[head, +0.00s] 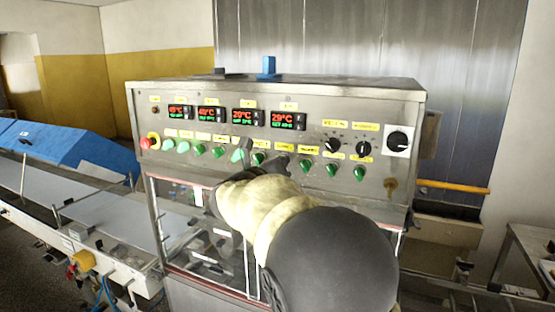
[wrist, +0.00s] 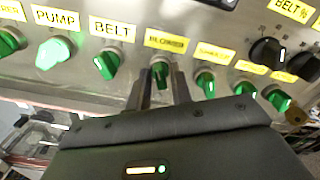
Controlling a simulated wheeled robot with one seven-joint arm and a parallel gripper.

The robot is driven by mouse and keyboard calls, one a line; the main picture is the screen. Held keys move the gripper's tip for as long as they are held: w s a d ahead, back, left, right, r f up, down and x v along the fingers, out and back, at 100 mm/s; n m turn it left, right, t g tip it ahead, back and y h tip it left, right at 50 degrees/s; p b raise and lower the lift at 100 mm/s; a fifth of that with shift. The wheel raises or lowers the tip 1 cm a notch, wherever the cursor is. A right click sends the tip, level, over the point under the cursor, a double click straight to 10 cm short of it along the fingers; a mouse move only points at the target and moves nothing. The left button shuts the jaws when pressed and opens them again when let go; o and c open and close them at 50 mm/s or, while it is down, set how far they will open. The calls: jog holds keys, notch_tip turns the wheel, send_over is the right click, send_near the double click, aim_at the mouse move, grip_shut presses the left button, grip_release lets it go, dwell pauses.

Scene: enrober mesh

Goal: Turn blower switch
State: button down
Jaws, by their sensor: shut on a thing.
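The blower switch (wrist: 160,72) is a small green knob under the yellow BLOWER label (wrist: 166,41) in the wrist view. My gripper (wrist: 162,88) has its two dark fingers on either side of the knob and is shut on it. The knob looks about upright; its exact angle is hard to tell. In the head view my gripper (head: 279,164) reaches the panel's lower switch row, and my arm and fingers hide the blower switch there.
The green belt switch (wrist: 107,63) and a lighter pump switch (wrist: 53,52) sit to the left. More green switches (wrist: 205,83) lie close on the right. Black dials (head: 332,146), red displays (head: 243,117) and a red emergency button (head: 145,143) share the panel. A conveyor (head: 110,215) runs at left.

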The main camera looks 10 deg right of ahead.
jog(key=shift+a+f+n, duration=0.1)
jog(key=shift+n, duration=0.4)
jog(key=c, duration=1.5)
grip_release()
jog(key=shift+s, duration=0.15)
jog(key=b+v, duration=0.5)
jog(key=v, duration=1.2)
jog(key=shift+a, duration=0.15)
jog(key=shift+s, duration=0.15)
